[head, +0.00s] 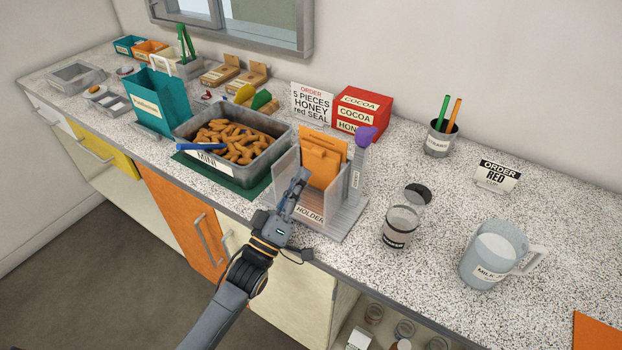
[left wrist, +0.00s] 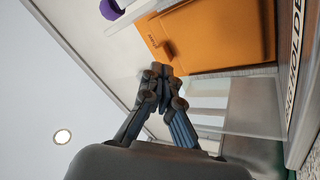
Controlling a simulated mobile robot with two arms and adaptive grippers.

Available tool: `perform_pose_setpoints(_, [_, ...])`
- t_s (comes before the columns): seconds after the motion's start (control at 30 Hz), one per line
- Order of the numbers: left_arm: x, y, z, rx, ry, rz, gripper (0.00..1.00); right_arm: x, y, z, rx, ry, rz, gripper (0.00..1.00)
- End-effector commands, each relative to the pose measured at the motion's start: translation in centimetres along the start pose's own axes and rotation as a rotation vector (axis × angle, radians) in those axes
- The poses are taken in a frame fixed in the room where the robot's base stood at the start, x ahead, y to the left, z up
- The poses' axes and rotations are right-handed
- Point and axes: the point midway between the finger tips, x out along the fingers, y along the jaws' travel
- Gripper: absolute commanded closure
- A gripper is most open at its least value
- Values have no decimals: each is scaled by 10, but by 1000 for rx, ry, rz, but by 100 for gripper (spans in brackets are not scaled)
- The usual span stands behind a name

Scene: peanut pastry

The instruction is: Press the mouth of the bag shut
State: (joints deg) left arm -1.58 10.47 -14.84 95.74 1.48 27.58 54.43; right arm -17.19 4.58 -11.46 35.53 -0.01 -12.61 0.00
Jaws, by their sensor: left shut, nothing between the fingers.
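The orange paper bag (head: 322,160) stands upright in the clear holder (head: 311,217), which carries a HOLDER label. In the left wrist view the orange bag (left wrist: 215,38) lies beyond my fingers, with a small tab near its edge. My left gripper (head: 301,178) is shut and empty, in front of the bag at the left part of the holder. Its closed fingertips show in the left wrist view (left wrist: 160,72), apart from or just beside the bag; I cannot tell if they touch it. My right gripper is not in view.
A MINI tray (head: 191,133) of peanut pastries with a blue-handled tool stands left of the holder. A purple item (head: 366,136), the red cocoa box (head: 363,107) and an order card (head: 311,103) are behind. A jar (head: 400,228) and milk jug (head: 492,254) stand right.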

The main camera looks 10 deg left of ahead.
Motion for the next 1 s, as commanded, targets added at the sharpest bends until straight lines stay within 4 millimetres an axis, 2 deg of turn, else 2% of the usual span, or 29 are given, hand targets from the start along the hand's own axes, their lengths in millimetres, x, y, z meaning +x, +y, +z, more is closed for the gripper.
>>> perform_pose_setpoints(0.5, [-38, 0, 0, 1, 0, 0, 100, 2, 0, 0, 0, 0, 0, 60])
perform_pose_setpoints(1.0, [-39, 0, 0, 1, 0, 0, 100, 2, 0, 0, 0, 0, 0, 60])
